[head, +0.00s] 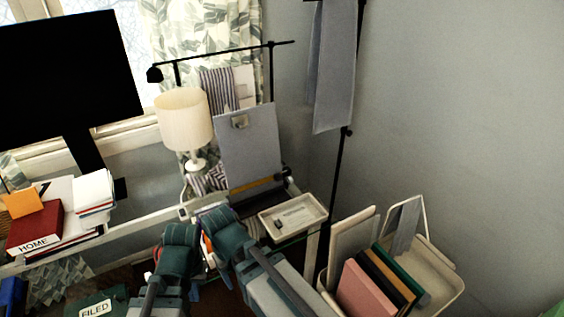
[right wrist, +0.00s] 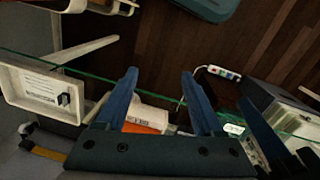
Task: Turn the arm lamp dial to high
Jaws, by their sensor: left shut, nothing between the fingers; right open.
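A black arm lamp (head: 155,74) stands at the back of the desk in the head view, its thin arm reaching right past the curtain. I cannot make out its dial or the dial's setting. My left gripper (head: 181,238) is low in the middle of the head view, shut and empty, in front of the desk and well below the lamp's head. My right gripper (right wrist: 160,88) shows in the right wrist view with its two blue fingers apart and nothing held. In that view a white box with a barcode and an orange item lie beyond and below the fingers.
A cream-shaded table lamp (head: 184,120) and a grey upright board (head: 250,150) stand on the desk. A white tray (head: 320,212) is right of my arms. A rack with books (head: 365,288) is at lower right. A power strip (right wrist: 218,72) lies below.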

